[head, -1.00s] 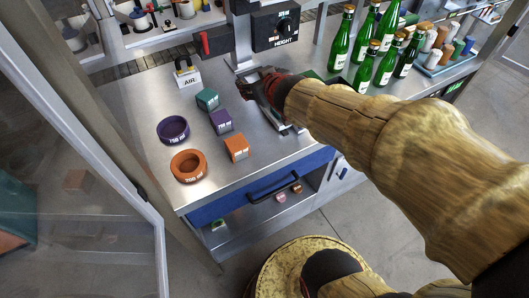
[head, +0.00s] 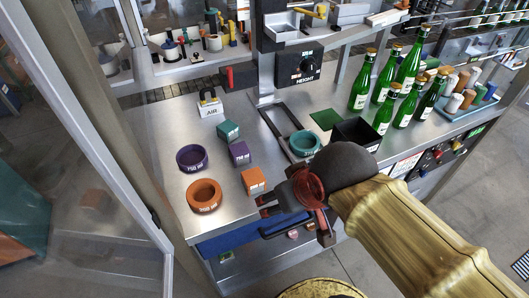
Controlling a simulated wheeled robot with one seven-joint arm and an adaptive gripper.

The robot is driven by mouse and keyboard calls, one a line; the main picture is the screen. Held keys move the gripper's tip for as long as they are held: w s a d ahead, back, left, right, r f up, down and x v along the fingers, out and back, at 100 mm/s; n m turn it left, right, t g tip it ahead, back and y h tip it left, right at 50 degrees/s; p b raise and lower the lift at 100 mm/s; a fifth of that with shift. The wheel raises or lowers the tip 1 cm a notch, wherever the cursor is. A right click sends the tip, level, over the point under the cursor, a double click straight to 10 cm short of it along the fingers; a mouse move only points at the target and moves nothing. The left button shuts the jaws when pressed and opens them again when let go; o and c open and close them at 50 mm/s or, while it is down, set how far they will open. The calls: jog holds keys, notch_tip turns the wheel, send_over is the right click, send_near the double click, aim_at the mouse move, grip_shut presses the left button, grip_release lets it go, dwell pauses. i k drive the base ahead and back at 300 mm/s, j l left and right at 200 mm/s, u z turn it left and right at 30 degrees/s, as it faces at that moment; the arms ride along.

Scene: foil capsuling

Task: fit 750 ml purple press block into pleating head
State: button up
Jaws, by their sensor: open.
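The purple press block (head: 239,153), a small cube with a white label that appears to read 750 ml, sits on the steel bench. It stands between a teal block (head: 228,131) and an orange block (head: 253,180). A purple ring (head: 192,158) lies to its left. The pleating machine with its black HEIGHT box (head: 299,66) stands at the back; I cannot clearly make out the pleating head. My gripper (head: 265,216) is open and empty, over the bench's front edge, in front of the orange block and apart from the purple one.
An orange ring (head: 204,196) lies at front left and the AIR padlock box (head: 211,106) behind. Green bottles (head: 385,82) and a black bin (head: 357,134) stand right. A glass door (head: 85,160) borders the left.

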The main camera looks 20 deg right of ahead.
aim_at(289, 21)
jog(key=k+l, duration=0.15)
jog(key=l, duration=0.25)
jog(key=k+l, duration=0.1)
jog(key=l, duration=0.3)
jog(key=k+l, duration=0.15)
jog(key=l, duration=0.25)
jog(key=k+l, duration=0.1)
jog(key=l, duration=0.3)
jog(key=k+l, duration=0.15)
jog(key=l, duration=0.25)
jog(key=k+l, duration=0.1)
jog(key=l, duration=0.3)
